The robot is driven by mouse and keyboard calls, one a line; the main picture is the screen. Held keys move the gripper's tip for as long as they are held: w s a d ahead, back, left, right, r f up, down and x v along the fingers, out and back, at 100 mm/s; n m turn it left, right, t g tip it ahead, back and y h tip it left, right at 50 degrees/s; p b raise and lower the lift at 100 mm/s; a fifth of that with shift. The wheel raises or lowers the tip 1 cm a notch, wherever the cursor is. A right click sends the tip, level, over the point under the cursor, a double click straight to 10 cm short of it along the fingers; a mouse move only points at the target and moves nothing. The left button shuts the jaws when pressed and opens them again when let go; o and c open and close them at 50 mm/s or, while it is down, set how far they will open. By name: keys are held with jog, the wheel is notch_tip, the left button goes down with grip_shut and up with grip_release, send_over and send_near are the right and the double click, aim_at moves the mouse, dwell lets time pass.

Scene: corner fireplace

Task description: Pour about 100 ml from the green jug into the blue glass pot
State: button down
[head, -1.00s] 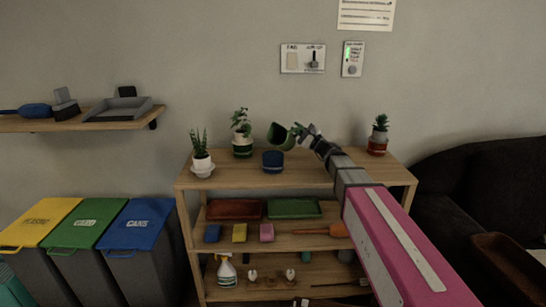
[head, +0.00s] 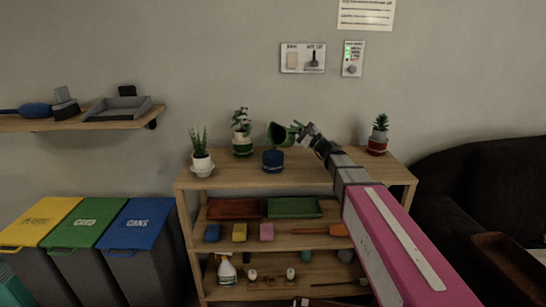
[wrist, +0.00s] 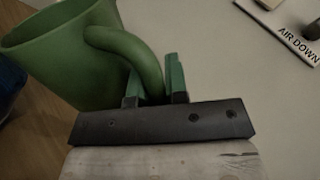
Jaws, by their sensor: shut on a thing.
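The green jug (head: 277,133) is held in the air, tilted with its mouth to the left, just above the blue glass pot (head: 273,162). The pot stands upright on the top shelf. My gripper (head: 297,131) is shut on the jug's handle. In the wrist view the jug (wrist: 65,55) fills the upper left, and the fingers (wrist: 155,88) close around its handle. A small part of the blue pot (wrist: 8,85) shows at the left edge there. I cannot see any liquid or stream, nor the level in the pot.
Lower shelves hold trays and sponges. The top's front is clear.

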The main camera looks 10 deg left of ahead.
jog(key=shift+s+a+r+n, duration=0.1)
jog(key=shift+s+r+n, duration=0.15)
jog(key=shift+s+n, duration=0.15)
dwell(0.3)
jog(key=shift+s+r+n+g+y+p, duration=0.25)
jog(key=shift+r+n+g+y+p, duration=0.25)
jog(key=shift+n, duration=0.3)
dwell(0.6)
jog(key=shift+w+f+m+t+h, duration=0.45)
jog(key=shift+f+m, duration=0.2)
jog(key=shift+m, duration=0.6)
jog(key=shift+w+f+m+t+h, duration=0.3)
jog(key=shift+f+m+t+h, duration=0.35)
jog(key=shift+m, duration=0.65)
jog(key=shift+w+f+m+t+h, duration=0.4)
jog(key=shift+f+m, duration=0.3)
jog(key=shift+m, duration=0.55)
jog(key=shift+d, duration=0.2)
